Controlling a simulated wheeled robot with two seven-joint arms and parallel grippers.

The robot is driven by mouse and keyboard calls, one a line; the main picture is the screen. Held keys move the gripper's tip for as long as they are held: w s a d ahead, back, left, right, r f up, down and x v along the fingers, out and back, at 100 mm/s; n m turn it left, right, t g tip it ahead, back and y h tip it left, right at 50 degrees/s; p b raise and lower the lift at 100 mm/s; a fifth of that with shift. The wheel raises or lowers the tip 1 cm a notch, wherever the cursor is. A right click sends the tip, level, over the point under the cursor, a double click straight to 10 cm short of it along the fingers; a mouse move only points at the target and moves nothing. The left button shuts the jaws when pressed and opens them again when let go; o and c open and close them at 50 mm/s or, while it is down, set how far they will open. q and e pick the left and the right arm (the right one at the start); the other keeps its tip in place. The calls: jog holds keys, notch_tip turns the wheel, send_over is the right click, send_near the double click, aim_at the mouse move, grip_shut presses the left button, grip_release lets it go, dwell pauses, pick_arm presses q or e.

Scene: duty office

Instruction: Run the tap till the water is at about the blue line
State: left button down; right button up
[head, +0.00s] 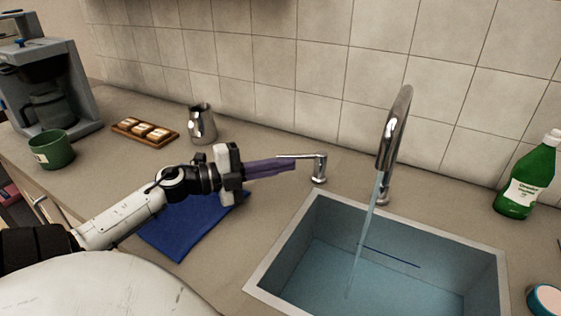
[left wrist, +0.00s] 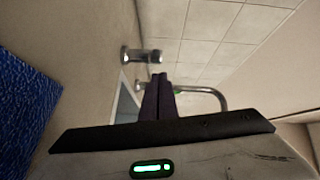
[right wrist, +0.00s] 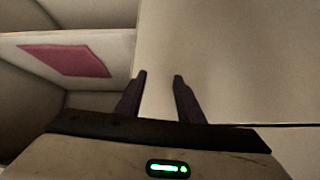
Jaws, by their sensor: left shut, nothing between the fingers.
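The chrome tap (head: 394,125) is running, and a stream of water (head: 366,235) falls into the sink (head: 281,242). Bluish water covers the sink's bottom. The short blue line (head: 390,256) is on the sink's far wall; the water surface looks close below it, but the exact gap is hard to tell. The tap's lever (head: 319,166) stands left of the spout, its arm pointing left. My left gripper (head: 294,163) is shut and empty, its tips at the lever's free end; I cannot tell whether they touch. My right gripper (right wrist: 160,75) is open and empty, away from the sink.
A blue cloth (head: 180,232) lies under my left arm. A metal jug (head: 202,125), a wooden tray of food (head: 145,131), a green mug (head: 53,149) and a coffee machine (head: 70,80) stand to the left. A green bottle (head: 527,180) stands right of the sink.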

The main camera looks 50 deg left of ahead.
pick_arm(q)
jog(key=shift+w+a+f, duration=0.2)
jog(key=shift+w+a, duration=0.3)
jog(key=shift+a, duration=0.15)
jog(key=shift+w+a+f+m+g+h+b, duration=0.15)
jog(key=shift+w+a+m+g+h+b, duration=0.15)
jog(key=shift+a+m+h+b, duration=0.35)
jog(key=shift+w+a+r, duration=0.15)
jog(key=shift+a+r, duration=0.05)
jog(key=shift+r, duration=0.05)
jog(key=shift+w+a+p, duration=0.3)
jog(key=shift+a+p, duration=0.1)
jog(key=shift+a, duration=0.1)
jog(key=shift+h, duration=0.25)
